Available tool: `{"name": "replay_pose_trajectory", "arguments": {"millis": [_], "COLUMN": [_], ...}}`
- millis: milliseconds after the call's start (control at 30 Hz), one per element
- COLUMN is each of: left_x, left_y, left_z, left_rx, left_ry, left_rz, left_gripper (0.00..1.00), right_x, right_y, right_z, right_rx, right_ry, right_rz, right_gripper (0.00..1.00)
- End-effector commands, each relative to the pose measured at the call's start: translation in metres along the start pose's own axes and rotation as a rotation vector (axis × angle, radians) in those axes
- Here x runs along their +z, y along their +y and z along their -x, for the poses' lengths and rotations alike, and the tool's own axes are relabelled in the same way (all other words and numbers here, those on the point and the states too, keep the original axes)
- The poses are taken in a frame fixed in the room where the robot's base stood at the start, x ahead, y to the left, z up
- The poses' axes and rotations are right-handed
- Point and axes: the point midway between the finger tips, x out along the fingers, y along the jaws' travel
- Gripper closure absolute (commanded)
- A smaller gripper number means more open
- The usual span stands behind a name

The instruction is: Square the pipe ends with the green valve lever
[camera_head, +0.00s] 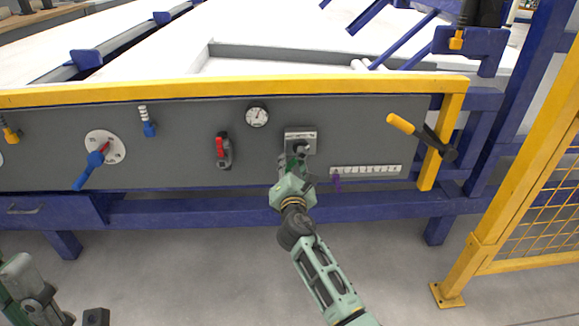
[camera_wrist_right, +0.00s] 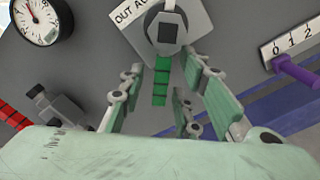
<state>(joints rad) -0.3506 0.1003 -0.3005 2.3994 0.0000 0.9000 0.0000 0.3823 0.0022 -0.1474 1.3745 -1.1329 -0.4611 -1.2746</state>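The green valve lever (camera_wrist_right: 161,82) hangs down from a grey square valve plate in the right wrist view. The same plate (camera_head: 300,135) shows in the head view, where my gripper hides most of the lever. My right gripper (camera_head: 298,157) is at the panel just below the plate. In the right wrist view my right gripper (camera_wrist_right: 164,68) is open, with its fingers on both sides of the lever and visible gaps. Whether a finger touches it elsewhere I cannot tell. Part of my left arm (camera_head: 25,285) shows at the bottom left; its fingers are not clear. White pipe ends (camera_head: 360,64) show behind the panel.
A red lever (camera_head: 220,148), a gauge (camera_head: 257,116) and a blue rotary handle (camera_head: 94,165) are on the panel left of the valve. A numbered scale with a purple slider (camera_head: 337,181) and a yellow-handled lever (camera_head: 402,124) are to the right. A yellow mesh fence (camera_head: 480,258) stands at right.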

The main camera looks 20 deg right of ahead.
Motion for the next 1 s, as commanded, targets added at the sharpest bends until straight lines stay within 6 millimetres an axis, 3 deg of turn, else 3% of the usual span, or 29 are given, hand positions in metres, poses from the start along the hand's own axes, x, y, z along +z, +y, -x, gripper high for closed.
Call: {"name": "replay_pose_trajectory", "arguments": {"millis": [267, 700, 1000], "left_x": [-0.001, 0.000, 0.000], "left_y": [-0.001, 0.000, 0.000], "left_z": [-0.001, 0.000, 0.000], "left_rx": [0.000, 0.000, 0.000], "left_ry": [0.003, 0.001, 0.001], "left_rz": [-0.002, -0.001, -0.001], "left_gripper": [0.60, 0.60, 0.60], "right_x": [0.000, -0.001, 0.000], "right_y": [-0.001, -0.001, 0.000], "right_z": [0.014, 0.101, 0.120], "right_rx": [-0.001, 0.000, -0.001], "right_ry": [0.000, 0.002, 0.001], "right_rz": [0.001, 0.001, 0.000], "right_gripper": [0.70, 0.70, 0.70]}}
